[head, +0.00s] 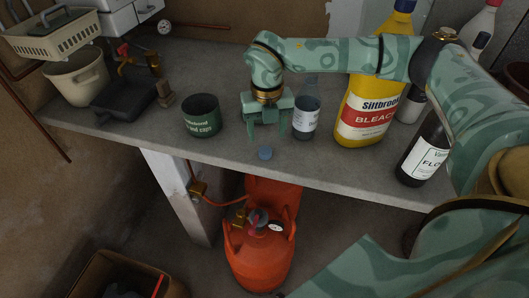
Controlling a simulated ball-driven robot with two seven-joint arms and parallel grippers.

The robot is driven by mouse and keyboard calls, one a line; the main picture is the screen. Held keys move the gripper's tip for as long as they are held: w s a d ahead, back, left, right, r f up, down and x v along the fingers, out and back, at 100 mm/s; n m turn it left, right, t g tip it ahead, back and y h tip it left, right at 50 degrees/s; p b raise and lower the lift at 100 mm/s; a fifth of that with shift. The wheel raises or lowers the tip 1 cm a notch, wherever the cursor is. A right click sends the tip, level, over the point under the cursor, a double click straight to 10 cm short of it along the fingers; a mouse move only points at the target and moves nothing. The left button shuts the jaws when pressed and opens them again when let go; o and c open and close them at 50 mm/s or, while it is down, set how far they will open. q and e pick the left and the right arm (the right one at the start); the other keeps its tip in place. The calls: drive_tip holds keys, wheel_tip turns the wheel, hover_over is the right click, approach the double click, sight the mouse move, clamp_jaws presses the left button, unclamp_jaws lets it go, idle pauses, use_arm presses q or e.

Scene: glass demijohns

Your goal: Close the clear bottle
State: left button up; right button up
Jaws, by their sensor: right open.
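A small clear bottle (306,118) with a white label stands upright on the bench; its top is near my right arm, and I cannot make out its mouth clearly. A small round blue cap (265,153) lies on the bench near the front edge. My right gripper (265,130) points down just left of the bottle and appears behind the cap. Its fingers are apart, with nothing seen between them. I cannot tell whether it touches the bottle. My left gripper is not in view.
A dark green tin (202,118) stands left of the gripper. A yellow bleach bottle (368,108) and a dark bottle with a white label (424,160) stand to the right. The bench's front edge (330,185) is close to the cap. An orange gas cylinder (260,250) stands below.

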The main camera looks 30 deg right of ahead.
sight(265, 150)
drive_tip(key=shift+f, duration=0.4)
drive_tip(key=f+b, duration=0.1)
drive_tip(key=f, duration=0.4)
drive_tip(key=shift+a+f, duration=0.15)
drive_tip(key=shift+a, duration=0.05)
drive_tip(key=c, duration=1)
